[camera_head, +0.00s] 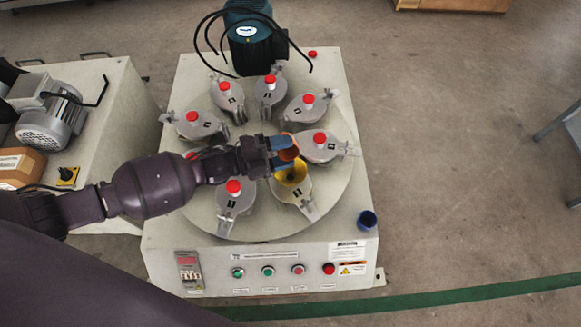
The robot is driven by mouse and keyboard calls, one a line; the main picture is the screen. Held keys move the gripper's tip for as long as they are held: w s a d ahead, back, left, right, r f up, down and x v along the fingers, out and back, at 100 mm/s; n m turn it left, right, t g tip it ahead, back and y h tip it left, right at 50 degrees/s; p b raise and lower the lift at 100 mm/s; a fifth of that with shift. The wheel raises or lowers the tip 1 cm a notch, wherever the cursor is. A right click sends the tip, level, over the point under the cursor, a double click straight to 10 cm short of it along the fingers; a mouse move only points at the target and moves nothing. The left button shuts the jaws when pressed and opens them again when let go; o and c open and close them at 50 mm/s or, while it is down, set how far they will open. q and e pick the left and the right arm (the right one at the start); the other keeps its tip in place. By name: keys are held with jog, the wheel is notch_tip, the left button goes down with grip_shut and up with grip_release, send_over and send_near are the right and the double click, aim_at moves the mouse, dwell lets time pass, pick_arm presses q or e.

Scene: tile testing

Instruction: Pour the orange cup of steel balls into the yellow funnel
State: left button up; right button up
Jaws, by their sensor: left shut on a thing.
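The orange cup (289,154) is in my left gripper (282,149), which is shut on it. The cup is tilted, with its mouth facing the lower right, above the yellow funnel (291,173). The yellow funnel sits in an open grey jar on the round turntable, just below the cup. I cannot make out steel balls in the cup or the funnel. The gripper fingers hide part of the cup. My right gripper is not in view.
Several grey jars with red knobs (319,138) ring the turntable (335,175) close around the gripper. A blue cup (367,220) stands at the machine's front right corner. A motor (250,38) with black cables rises at the back.

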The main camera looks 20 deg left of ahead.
pick_arm(q)
jog(key=shift+r, duration=0.15)
jog(key=shift+w+n, duration=0.2)
jog(key=shift+n, duration=0.6)
jog(key=shift+w+a+r+n+p, duration=0.15)
jog(key=shift+w+r+n+p, duration=0.05)
jog(key=shift+r+n+p, duration=0.65)
jog(key=shift+f+n, duration=0.45)
jog(key=shift+n, duration=0.3)
jog(key=shift+w+a+f+n, duration=0.2)
jog(key=shift+n, duration=0.4)
jog(key=shift+w+a+f+n, duration=0.15)
jog(key=shift+w+f+n, duration=0.05)
jog(key=shift+n, duration=0.4)
jog(key=w+a+f+n+b, duration=0.1)
jog(key=w+a+n+b, duration=0.1)
jog(key=w+n, duration=0.3)
jog(key=shift+w+a+f+n, duration=0.15)
jog(key=shift+a+f+n, duration=0.1)
jog(key=shift+a+n, duration=0.65)
jog(key=shift+d, duration=0.2)
